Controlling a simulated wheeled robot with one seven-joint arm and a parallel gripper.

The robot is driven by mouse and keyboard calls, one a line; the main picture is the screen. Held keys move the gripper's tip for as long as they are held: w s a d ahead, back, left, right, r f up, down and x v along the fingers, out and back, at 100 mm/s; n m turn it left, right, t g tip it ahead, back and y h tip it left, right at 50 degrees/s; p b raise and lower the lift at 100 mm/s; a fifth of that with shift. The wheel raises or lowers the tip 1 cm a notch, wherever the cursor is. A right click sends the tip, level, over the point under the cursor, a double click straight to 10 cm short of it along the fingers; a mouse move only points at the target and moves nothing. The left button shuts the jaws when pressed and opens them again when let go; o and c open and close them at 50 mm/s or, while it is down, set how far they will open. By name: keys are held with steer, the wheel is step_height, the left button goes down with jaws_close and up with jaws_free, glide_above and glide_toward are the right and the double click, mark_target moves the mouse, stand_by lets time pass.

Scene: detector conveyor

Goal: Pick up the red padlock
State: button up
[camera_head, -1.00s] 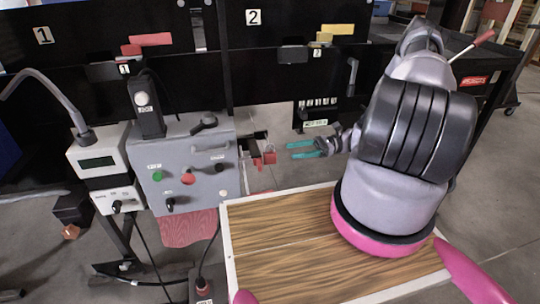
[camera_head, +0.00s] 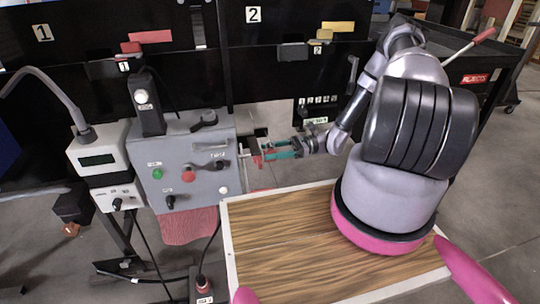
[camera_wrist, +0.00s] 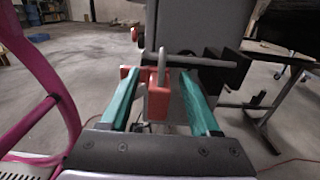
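The red padlock (camera_wrist: 158,104) shows in the wrist view with its grey shackle upright above the red body. It hangs at a bar by the right side of the grey control box (camera_head: 184,150). My gripper (camera_wrist: 160,73) is open, with one teal finger on each side of the padlock and visible gaps between. In the head view my gripper (camera_head: 268,155) reaches the padlock (camera_head: 257,161) from the right, and the fingers partly hide it. Another red part shows behind the left fingertip in the wrist view; I cannot tell what it is.
A dark block (camera_wrist: 226,68) sits just right of the fingers on the bar. The control box carries a green button (camera_head: 157,174) and a red button (camera_head: 188,176). A wood-topped surface (camera_head: 285,245) lies below my arm. Black panels stand behind.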

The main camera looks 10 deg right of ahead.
jaws_close()
